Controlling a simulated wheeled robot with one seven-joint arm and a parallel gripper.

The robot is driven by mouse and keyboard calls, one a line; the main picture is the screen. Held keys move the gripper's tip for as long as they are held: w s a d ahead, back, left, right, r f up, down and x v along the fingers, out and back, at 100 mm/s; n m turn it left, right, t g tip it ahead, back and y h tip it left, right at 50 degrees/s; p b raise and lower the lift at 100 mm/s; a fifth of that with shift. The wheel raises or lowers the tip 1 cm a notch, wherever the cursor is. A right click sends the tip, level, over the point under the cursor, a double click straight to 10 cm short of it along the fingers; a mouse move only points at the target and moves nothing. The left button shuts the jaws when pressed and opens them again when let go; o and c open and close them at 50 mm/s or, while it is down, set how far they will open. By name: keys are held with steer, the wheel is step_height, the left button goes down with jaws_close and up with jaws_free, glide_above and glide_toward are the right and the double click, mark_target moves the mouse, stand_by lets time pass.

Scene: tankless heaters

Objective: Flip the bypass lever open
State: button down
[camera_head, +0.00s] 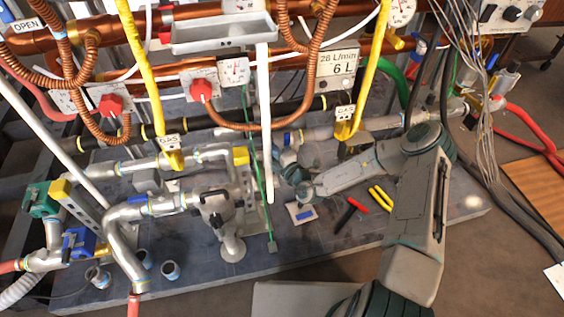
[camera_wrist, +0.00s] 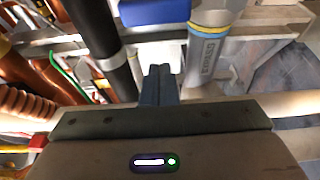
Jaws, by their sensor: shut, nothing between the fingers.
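My gripper (camera_wrist: 160,72) is shut, with its two dark fingers together and nothing between them. In the wrist view, a blue part (camera_wrist: 152,11) lies just beyond the fingertips, at the top edge. It may be the bypass lever, but no label confirms this. I see no clear contact between it and the fingers. In the head view, my arm reaches in from the lower right among the pipes, and the fingertips cannot be made out. Another blue handle (camera_head: 137,199) sits on the silver pipe at left. A blue valve part (camera_head: 76,241) is farther left.
A silver pipe (camera_wrist: 208,52) with a yellow band and a black pipe (camera_wrist: 93,30) flank the fingers. Yellow gas pipes (camera_head: 147,75) and copper coils (camera_head: 312,60) hang above. Red-handled and yellow-handled tools (camera_head: 356,205) lie on the grey slab (camera_head: 300,250).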

mark_target(287, 139)
steer(key=w+d+b, duration=0.1)
steer(key=w+d, duration=0.1)
steer(key=d, duration=0.1)
steer(key=shift+d+b, duration=0.15)
steer(key=shift+b, duration=0.2)
steer(key=shift+d, duration=0.1)
steer(key=shift+d+r+m+p, duration=0.1)
steer(key=shift+m+p, duration=0.2)
steer(key=shift+p, duration=0.1)
